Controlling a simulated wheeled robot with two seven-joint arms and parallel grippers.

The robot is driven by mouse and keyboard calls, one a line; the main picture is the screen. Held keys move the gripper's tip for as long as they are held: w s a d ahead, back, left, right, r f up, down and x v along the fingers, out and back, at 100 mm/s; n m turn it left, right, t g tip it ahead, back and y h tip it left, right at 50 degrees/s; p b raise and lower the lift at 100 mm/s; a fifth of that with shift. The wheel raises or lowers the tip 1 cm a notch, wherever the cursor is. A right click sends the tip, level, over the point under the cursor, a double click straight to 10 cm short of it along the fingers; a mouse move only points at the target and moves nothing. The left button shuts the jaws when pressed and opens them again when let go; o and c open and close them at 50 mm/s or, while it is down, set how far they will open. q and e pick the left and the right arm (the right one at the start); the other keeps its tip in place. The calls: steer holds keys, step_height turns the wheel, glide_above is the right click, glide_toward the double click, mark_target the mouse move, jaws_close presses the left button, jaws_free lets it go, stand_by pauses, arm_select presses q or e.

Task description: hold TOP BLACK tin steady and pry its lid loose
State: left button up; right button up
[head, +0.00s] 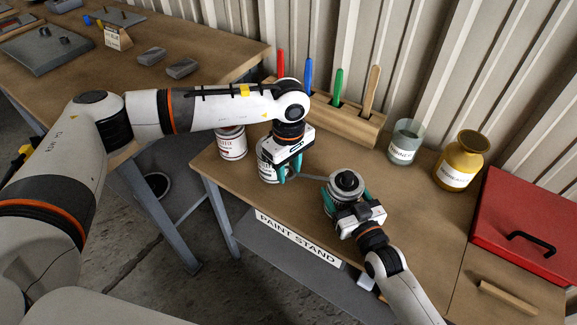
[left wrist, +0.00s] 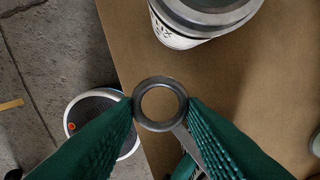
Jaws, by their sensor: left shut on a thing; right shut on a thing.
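In the head view, my left gripper (head: 288,174) is shut on a metal opener (head: 312,178). Its ring handle (left wrist: 160,79) shows between the green fingers in the left wrist view, where my left gripper (left wrist: 160,104) pinches it. The opener's shaft reaches right to the rim area of a dark-topped tin (head: 346,181); I cannot tell whether its tip touches the lid. My right gripper (head: 346,201) is shut around this tin, which stands upright on the paint stand. The gripper hides most of its side, and I cannot read its label.
Two white-labelled tins stand to the left, one (head: 232,143) clear and one (head: 268,170) partly behind my left gripper. A wooden rack (head: 350,125) with coloured handles, a glass jar (head: 404,143), a yellow jar (head: 461,160) and a red box (head: 525,225) surround the bench (head: 425,215).

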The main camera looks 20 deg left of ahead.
mark_target(291, 174)
arm_select(q)
steer(key=shift+f, duration=0.75)
stand_by(0.3)
steer(key=shift+d+f, duration=0.2)
steer(key=shift+f, duration=0.35)
steer(key=shift+d+f, duration=0.15)
steer(key=shift+f, duration=0.4)
stand_by(1.1)
steer(key=shift+r, duration=0.1)
steer(key=shift+r, duration=0.55)
steer(key=shift+a, duration=0.1)
steer(key=shift+s+a+r, duration=0.1)
steer(key=shift+a+r, duration=0.15)
steer(key=shift+a, duration=0.75)
steer(key=shift+a+r, duration=0.25)
steer(key=shift+a, duration=0.7)
steer(key=shift+r, duration=0.1)
